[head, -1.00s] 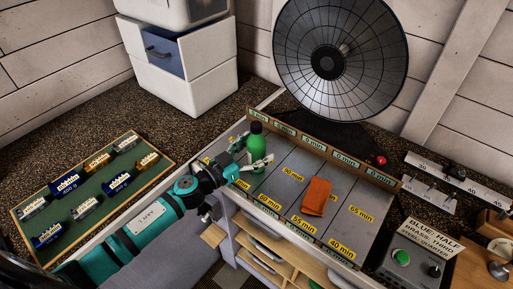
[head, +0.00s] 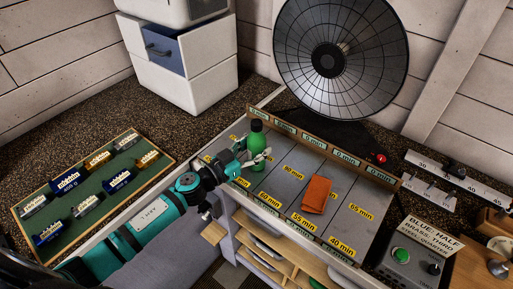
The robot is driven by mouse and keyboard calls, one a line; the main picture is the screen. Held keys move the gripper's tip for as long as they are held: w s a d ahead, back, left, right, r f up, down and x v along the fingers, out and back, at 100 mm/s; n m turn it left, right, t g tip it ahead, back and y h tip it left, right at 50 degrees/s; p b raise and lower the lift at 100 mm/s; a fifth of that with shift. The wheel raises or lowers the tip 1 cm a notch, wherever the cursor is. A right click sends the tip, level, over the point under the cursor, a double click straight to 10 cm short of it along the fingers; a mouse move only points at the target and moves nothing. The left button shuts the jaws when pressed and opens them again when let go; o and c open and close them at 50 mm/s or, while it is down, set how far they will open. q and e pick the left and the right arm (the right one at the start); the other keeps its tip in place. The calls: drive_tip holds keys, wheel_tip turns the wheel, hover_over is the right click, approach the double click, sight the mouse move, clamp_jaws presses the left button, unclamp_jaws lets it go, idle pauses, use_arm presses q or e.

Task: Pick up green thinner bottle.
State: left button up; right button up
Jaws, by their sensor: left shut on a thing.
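The green thinner bottle (head: 257,138) with its dark cap stands upright on the grey labelled board (head: 283,185), near its back left. My left gripper (head: 258,158) is shut on the bottle, with its fingers around the body. My right gripper is not in view.
An orange cloth (head: 316,195) lies on the board. A green tray (head: 103,187) with several labelled blocks lies at left. A large dark fan (head: 340,62) stands behind. A control box (head: 408,258) sits at front right.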

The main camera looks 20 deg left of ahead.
use_arm(q)
drive_tip(key=shift+r, duration=0.15)
drive_tip(key=shift+r, duration=0.6)
wheel_tip(320, 180, up, 2)
drive_tip(key=shift+p, duration=0.35)
drive_tip(key=n+t+y+b, duration=0.3)
drive_tip(key=n+y+b, duration=0.2)
drive_tip(key=y, duration=0.2)
approach(250, 142)
drive_tip(key=shift+s+d+f, duration=0.6)
drive_tip(key=shift+s+f, duration=0.35)
drive_tip(key=shift+s, duration=3.1)
drive_tip(key=shift+s+a+n+y, duration=0.15)
drive_tip(key=shift+n+y, duration=0.15)
drive_tip(key=shift+y, duration=0.25)
drive_tip(key=shift+s+d+n+y, duration=0.1)
drive_tip(key=shift+s+n+y, duration=0.15)
drive_tip(key=shift+y, duration=0.3)
drive_tip(key=shift+a, duration=0.15)
drive_tip(key=shift+w, duration=0.1)
